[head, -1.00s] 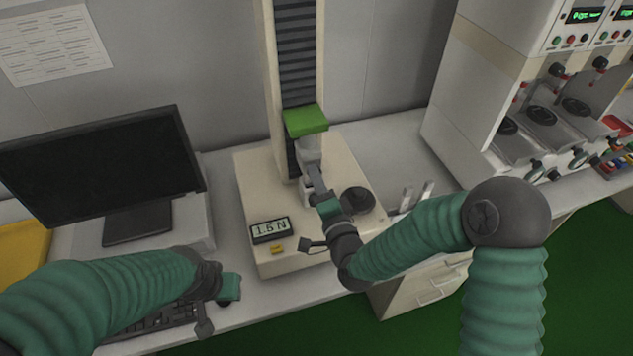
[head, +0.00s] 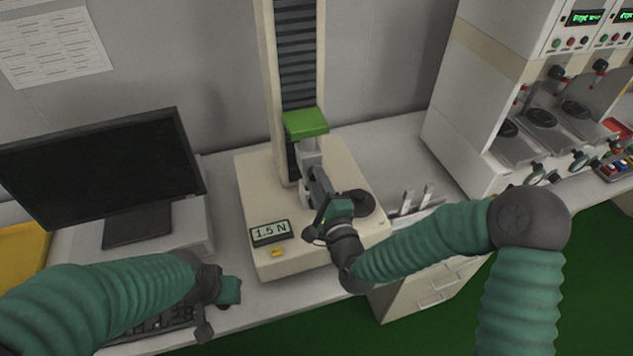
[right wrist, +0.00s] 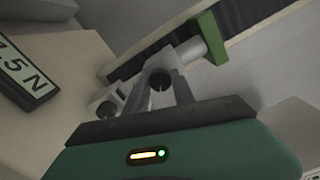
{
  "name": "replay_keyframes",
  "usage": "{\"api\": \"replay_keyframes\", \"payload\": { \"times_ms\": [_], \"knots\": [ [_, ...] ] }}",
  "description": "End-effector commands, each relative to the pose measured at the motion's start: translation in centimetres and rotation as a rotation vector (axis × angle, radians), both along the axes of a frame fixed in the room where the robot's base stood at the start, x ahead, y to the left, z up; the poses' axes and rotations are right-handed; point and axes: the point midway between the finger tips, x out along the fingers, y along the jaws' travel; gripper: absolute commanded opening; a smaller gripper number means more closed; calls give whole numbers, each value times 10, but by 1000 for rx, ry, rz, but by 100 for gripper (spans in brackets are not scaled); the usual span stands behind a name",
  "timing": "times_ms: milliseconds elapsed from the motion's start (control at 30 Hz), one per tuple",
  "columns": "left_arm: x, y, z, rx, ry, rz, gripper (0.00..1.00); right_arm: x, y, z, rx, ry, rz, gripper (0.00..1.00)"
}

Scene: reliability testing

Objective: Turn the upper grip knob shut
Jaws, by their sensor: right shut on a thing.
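The tensile tester has a green crosshead block (head: 306,124) with the grey upper grip (head: 309,152) hanging below it. In the right wrist view the upper grip (right wrist: 186,52) joins the green block (right wrist: 211,38), and its dark round knob (right wrist: 160,79) sits between my fingertips. My right gripper (head: 321,184) is shut on the knob; the right wrist view shows its two fingers (right wrist: 158,90) on either side. A lower grey part (right wrist: 106,104) shows beside them. My left gripper (head: 225,296) hangs over the keyboard, away from the tester; its jaw opening is unclear.
The tester's cream base (head: 300,256) carries a display (head: 270,232) reading 1.5 N, and a yellow button (head: 278,252). A monitor (head: 100,180) and keyboard (head: 165,322) are at left. Instruments (head: 540,110) stand at right. Some bench is clear behind the tester's right side.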

Motion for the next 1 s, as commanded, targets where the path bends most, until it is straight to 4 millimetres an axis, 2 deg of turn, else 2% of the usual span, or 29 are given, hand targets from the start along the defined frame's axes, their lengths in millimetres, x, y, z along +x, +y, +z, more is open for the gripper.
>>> {"api": "replay_keyframes", "payload": {
  "times_ms": [400, 433, 567, 867, 1000],
  "knots": [
    [0, 0, 0, 0, 0, 0, 36, 1, -3, -3, 5, 9, -8, 0],
    [0, 0, 0, 0, 0, 0, 36, 1, -3, -3, 5, 9, -8, 34],
    [0, 0, 0, 0, 0, 0, 36, 1, -2, -3, 5, 8, -5, 51],
    [0, 0, 0, 0, 0, 0, 36, -2, -1, -1, 5, 4, -2, 52],
    [0, 0, -2, 0, 0, 0, 36, -14, -5, -2, 4, 6, -2, 52]
  ]
}}
